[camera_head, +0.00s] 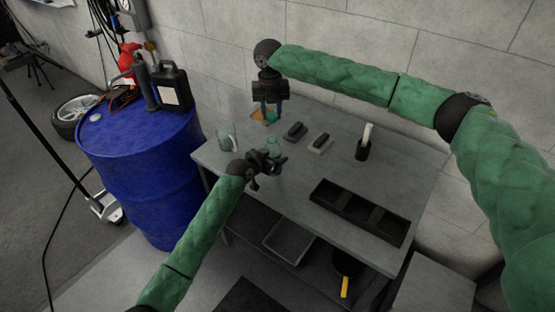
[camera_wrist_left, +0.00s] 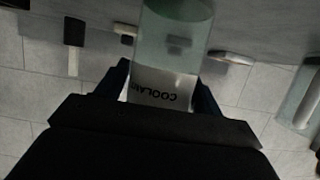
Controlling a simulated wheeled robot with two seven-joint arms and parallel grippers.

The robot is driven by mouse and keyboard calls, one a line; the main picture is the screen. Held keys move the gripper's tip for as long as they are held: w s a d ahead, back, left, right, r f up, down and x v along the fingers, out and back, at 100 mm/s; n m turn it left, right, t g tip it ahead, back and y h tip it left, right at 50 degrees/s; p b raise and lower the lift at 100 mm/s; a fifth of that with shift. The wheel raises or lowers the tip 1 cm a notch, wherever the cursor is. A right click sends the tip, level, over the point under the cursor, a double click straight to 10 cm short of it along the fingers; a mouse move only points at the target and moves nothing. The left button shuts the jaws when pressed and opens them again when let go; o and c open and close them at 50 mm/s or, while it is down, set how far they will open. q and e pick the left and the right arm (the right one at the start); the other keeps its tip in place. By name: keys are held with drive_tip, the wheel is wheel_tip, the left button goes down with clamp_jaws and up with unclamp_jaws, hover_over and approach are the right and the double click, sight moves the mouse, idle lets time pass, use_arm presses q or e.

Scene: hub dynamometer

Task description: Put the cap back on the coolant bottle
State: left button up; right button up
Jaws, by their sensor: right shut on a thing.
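The clear greenish coolant bottle (camera_head: 274,148) stands on the grey bench near its front left. In the left wrist view the bottle (camera_wrist_left: 172,35) shows upside down, with its white COOLANT label between my left gripper's fingers. My left gripper (camera_head: 271,160) is at the bottle, one finger on each side; whether the fingers touch it I cannot tell. My right gripper (camera_head: 267,112) points down behind the bottle, toward the back of the bench. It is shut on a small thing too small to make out. I cannot pick out the cap.
A glass jug (camera_head: 227,137) stands left of the bottle. Two dark blocks (camera_head: 295,131) (camera_head: 320,143) and a dark holder (camera_head: 363,150) stand to the right. A black compartment tray (camera_head: 358,212) lies at the front right. A blue drum (camera_head: 146,175) stands left of the bench.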

use_arm(q)
drive_tip(key=shift+f, duration=0.1)
drive_tip(key=c, duration=0.3)
use_arm(e)
drive_tip(key=shift+d+f, duration=0.1)
use_arm(q)
drive_tip(key=c, duration=0.7)
drive_tip(key=shift+a, duration=0.15)
use_arm(e)
drive_tip(key=shift+a+f, duration=0.25)
drive_tip(key=shift+f, duration=0.05)
use_arm(q)
drive_tip(key=shift+f, duration=0.1)
use_arm(e)
drive_tip(key=shift+f, duration=2.25)
drive_tip(key=shift+f, duration=0.15)
drive_tip(key=shift+f, duration=0.8)
use_arm(q)
drive_tip(key=shift+s+f, duration=0.1)
use_arm(e)
drive_tip(key=shift+f, duration=0.6)
